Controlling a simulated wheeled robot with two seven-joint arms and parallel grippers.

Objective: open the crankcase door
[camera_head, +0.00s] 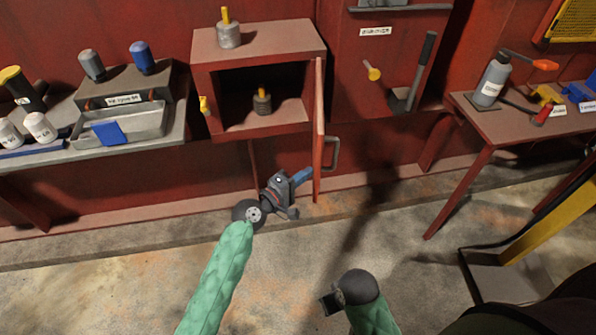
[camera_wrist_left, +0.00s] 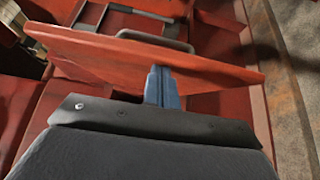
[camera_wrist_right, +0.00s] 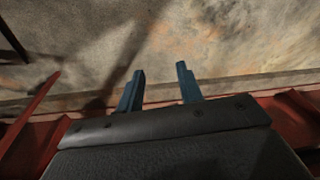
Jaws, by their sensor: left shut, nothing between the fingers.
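The red crankcase door (camera_head: 319,128) stands swung wide open, roughly square to the front of the red crankcase box (camera_head: 258,36). Its grey handle (camera_head: 333,154) is on the right, outer face. My left gripper (camera_head: 303,175) is shut and empty, with its blue fingertips close to the lower inner face of the door. In the left wrist view the shut fingers (camera_wrist_left: 162,86) reach the door panel (camera_wrist_left: 130,57), with the handle (camera_wrist_left: 155,40) beyond it; contact is unclear. My right gripper (camera_wrist_right: 160,88) has its fingers apart, with nothing between them, over the floor.
Inside the box stands a grey piece with a yellow top (camera_head: 262,101); a similar one (camera_head: 228,32) stands on top. A left bench (camera_head: 178,120) holds bottles and a metal tray (camera_head: 120,130). A right table (camera_head: 490,125) holds tools. The floor in front is clear.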

